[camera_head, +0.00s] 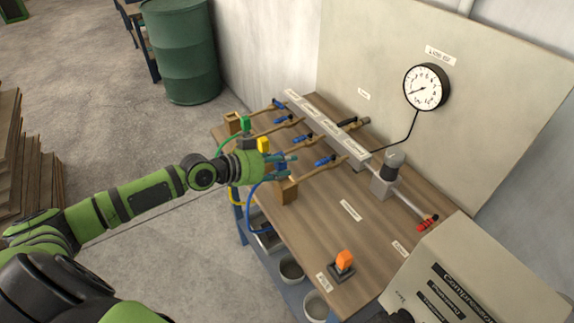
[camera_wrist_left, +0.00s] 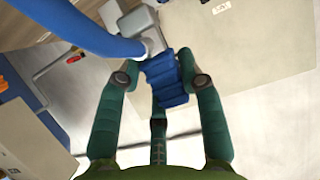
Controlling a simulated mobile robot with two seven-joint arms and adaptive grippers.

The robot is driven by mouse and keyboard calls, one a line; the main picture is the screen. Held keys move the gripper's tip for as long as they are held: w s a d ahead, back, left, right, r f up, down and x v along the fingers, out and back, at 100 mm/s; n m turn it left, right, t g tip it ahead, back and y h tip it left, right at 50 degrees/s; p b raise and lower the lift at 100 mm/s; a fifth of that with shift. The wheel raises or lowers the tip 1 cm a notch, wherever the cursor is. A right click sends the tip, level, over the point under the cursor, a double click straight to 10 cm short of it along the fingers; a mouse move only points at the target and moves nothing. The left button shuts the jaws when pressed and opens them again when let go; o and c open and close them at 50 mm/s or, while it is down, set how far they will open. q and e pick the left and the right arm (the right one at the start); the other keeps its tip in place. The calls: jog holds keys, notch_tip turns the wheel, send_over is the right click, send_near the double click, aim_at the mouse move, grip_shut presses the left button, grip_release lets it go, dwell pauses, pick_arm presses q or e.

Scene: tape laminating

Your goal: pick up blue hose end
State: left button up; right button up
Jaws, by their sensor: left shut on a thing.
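The blue hose end (camera_wrist_left: 167,78) is a ribbed blue piece between the fingers of my left gripper (camera_wrist_left: 163,84) in the wrist view. The gripper is shut on it. The blue hose (camera_wrist_left: 85,30) runs off to the upper left there. In the head view my left gripper (camera_head: 284,164) is over the left edge of the workbench, above a wooden block holder (camera_head: 287,191), and its fingers mostly hide the hose end. The blue hose (camera_head: 252,203) hangs in a loop below it, beside the bench. I cannot tell whether the hose end is clear of its holder. My right gripper is not in view.
A green hose end (camera_head: 245,122) and a yellow hose end (camera_head: 263,145) stand close beside the left gripper. Several blue-handled valves (camera_head: 325,160) join a grey manifold (camera_head: 325,130). An orange knob (camera_head: 344,259) and the compressor (camera_head: 470,270) are nearer. The bench middle (camera_head: 340,190) is clear.

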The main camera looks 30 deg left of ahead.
pick_arm(q)
jog(key=s+r+p, duration=0.2)
jog(key=s+r, duration=0.3)
jog(key=s, duration=0.4)
jog(key=shift+s+a+r, duration=0.15)
jog(key=shift+a+r, duration=0.2)
jog(key=shift+a, duration=0.1)
